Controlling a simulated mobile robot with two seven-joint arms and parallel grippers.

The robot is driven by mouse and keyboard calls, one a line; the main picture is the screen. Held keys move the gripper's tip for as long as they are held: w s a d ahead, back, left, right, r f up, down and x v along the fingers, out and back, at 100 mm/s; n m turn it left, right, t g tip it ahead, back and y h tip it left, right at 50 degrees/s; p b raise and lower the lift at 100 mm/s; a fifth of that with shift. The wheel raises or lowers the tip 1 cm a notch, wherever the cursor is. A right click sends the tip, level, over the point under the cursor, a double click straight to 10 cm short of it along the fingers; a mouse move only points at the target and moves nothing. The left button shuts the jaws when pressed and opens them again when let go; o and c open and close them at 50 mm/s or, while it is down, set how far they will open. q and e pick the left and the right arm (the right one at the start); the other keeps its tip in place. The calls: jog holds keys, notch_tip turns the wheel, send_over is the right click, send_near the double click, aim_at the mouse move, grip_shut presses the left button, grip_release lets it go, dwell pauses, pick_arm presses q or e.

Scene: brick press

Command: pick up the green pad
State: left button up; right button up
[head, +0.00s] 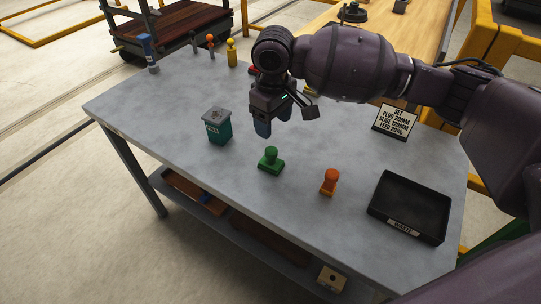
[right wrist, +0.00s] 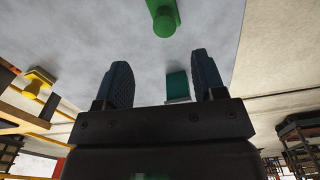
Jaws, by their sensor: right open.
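The green pad (head: 271,160), a square base with a round knob on top, stands upright on the grey table, near the middle of its front half. It also shows at the top of the right wrist view (right wrist: 164,18), beyond the fingertips. My right gripper (head: 280,120) is open and empty above the table, behind the pad in the head view and apart from it. In the right wrist view its two dark fingers (right wrist: 160,80) are spread wide. My left gripper is not in view.
A teal box with a grey lid (head: 217,128) stands left of the pad. An orange knobbed piece (head: 329,182) and a black waste tray (head: 409,208) are to the right. A small sign (head: 396,122) stands behind the tray. Bare table surrounds the pad.

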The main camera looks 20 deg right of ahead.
notch_tip(320, 180, down, 4)
jog(key=shift+s+f+b, duration=0.1)
jog(key=shift+f+b, duration=0.05)
jog(key=shift+b, duration=0.3)
jog(key=shift+f, duration=0.3)
jog(key=f, duration=0.1)
jog(key=f+b, duration=0.1)
jog(key=f, duration=0.2)
jog(key=shift+s+a+f+b, duration=0.1)
jog(key=shift+a+f+b, duration=0.15)
jog(key=shift+b, duration=0.15)
jog(key=shift+f, duration=0.25)
jog(key=shift+r, duration=0.15)
jog(key=c, duration=0.9)
jog(key=shift+c, duration=0.6)
jog(key=shift+r, duration=0.2)
notch_tip(320, 180, up, 11)
jog(key=p, duration=0.3)
pick_arm(q)
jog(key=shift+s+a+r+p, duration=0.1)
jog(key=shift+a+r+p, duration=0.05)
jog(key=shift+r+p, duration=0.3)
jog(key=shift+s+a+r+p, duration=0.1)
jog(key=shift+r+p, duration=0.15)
jog(key=shift+p, duration=0.3)
pick_arm(e)
notch_tip(320, 180, up, 9)
send_over(271, 149)
jog(key=shift+s+f, duration=0.1)
jog(key=shift+f, duration=0.1)
